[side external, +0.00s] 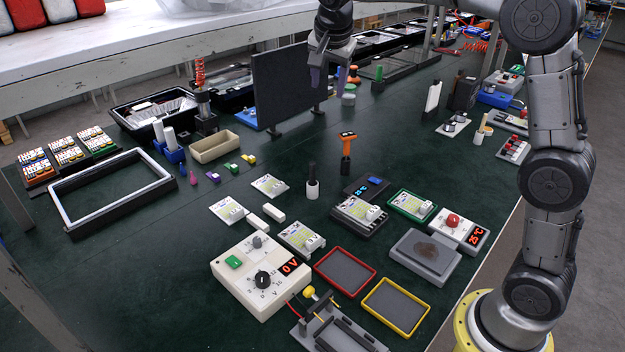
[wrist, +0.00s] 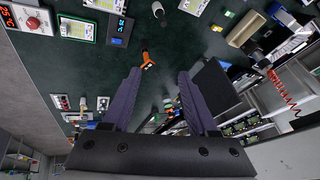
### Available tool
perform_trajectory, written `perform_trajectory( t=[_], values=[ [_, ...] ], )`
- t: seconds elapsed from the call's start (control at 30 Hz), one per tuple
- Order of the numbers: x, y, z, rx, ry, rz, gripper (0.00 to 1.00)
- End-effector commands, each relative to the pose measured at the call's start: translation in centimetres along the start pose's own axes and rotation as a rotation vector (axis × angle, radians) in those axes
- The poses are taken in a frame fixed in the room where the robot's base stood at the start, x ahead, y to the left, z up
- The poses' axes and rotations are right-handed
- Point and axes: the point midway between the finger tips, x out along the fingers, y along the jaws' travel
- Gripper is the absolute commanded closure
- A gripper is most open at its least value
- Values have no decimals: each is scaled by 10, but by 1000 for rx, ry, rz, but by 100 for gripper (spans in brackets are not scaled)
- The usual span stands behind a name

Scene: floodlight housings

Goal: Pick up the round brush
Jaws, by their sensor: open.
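An upright piece with a dark handle and a white cylindrical lower part (side external: 312,188) stands near the middle of the bench in the side external view. It looks like the round brush, but I cannot be sure at this size. My gripper (side external: 330,78) is well above the bench and farther back, in front of the dark upright panel's right side. Its two purple-grey fingers are apart with nothing between them. In the wrist view my gripper (wrist: 158,75) also shows open and empty, with an orange-headed tool (wrist: 147,60) far below, just beyond the fingertips.
The same orange-headed tool (side external: 347,145) stands beside the dark-handled piece. A black upright panel (side external: 288,88) rises at the back. A cream meter box (side external: 262,275), a red-rimmed tray (side external: 344,271) and a yellow-rimmed tray (side external: 395,306) lie in front. Green mat left of centre is partly clear.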

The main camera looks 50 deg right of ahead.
Motion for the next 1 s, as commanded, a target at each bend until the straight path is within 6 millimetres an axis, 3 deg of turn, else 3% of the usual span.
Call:
perform_trajectory(
  t=[0.03, 0.2, 0.4, 0.6, 1.0],
  values=[
    [24, -13, 0, 15, 2, 28, 41],
    [98, -41, 6, 30, 14, 109, 41],
    [172, -46, 27, -8, -5, 196, 41],
    [205, -35, 40, -27, -23, 247, 41],
    [270, -18, 42, -28, -24, 251, 41]
  ],
)
